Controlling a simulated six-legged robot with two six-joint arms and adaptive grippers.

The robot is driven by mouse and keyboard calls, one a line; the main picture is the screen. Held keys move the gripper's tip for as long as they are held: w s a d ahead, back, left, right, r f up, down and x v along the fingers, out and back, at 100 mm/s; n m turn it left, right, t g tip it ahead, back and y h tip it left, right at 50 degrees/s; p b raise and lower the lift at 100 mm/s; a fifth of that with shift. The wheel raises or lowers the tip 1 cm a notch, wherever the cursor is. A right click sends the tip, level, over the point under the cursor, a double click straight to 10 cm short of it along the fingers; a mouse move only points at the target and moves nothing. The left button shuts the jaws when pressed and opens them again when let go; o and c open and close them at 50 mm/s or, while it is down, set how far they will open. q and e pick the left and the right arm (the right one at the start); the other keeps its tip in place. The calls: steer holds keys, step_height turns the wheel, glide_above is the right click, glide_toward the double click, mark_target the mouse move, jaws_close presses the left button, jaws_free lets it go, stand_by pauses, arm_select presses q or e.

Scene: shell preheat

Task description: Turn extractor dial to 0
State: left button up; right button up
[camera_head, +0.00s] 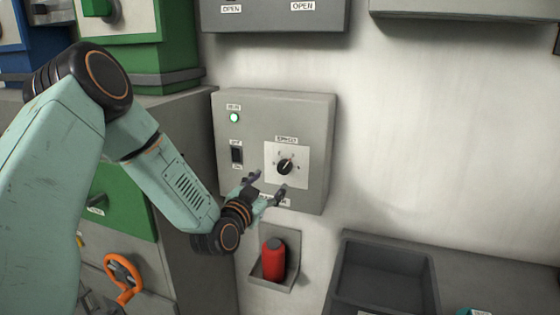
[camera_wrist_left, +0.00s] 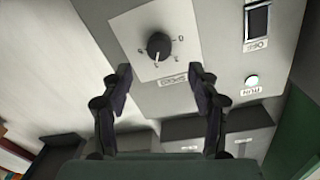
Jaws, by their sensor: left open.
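The extractor dial (camera_head: 285,167) is a round black knob on a white plate, on the front of a grey wall-mounted control box (camera_head: 318,120). In the left wrist view the dial (camera_wrist_left: 159,46) lies ahead of the fingers, between their lines, with marks around it. My left gripper (camera_head: 268,185) is open and empty, just below and left of the dial in the head view. In the left wrist view its two dark fingers (camera_wrist_left: 160,80) stand wide apart and do not touch the dial. My right gripper is out of view.
The box also carries a lit green lamp (camera_head: 234,118) and a black switch (camera_head: 237,155). Below it a red cylinder (camera_head: 273,260) sits in a wall holder. A dark grey bin (camera_head: 428,270) stands at lower right. An orange handwheel (camera_head: 123,278) is at lower left.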

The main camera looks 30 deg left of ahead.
mark_target(282, 171)
arm_select(q)
steer(key=w, duration=0.2)
steer(key=w+a, duration=0.1)
steer(key=w, duration=0.4)
steer(key=shift+a+f+b, duration=0.2)
steer(key=shift+f+b, duration=0.1)
steer(key=shift+w+r, duration=0.15)
steer(key=shift+r, duration=0.05)
steer(key=shift+d+r, duration=0.2)
steer(key=shift+r, duration=0.1)
steer(key=shift+w+a+f, duration=0.15)
steer(key=shift+w+f, duration=0.2)
steer(key=shift+w, duration=0.1)
steer(key=shift+f, duration=0.1)
steer(key=shift+c, duration=0.8)
steer(key=shift+s+r, duration=0.35)
steer(key=c, duration=1)
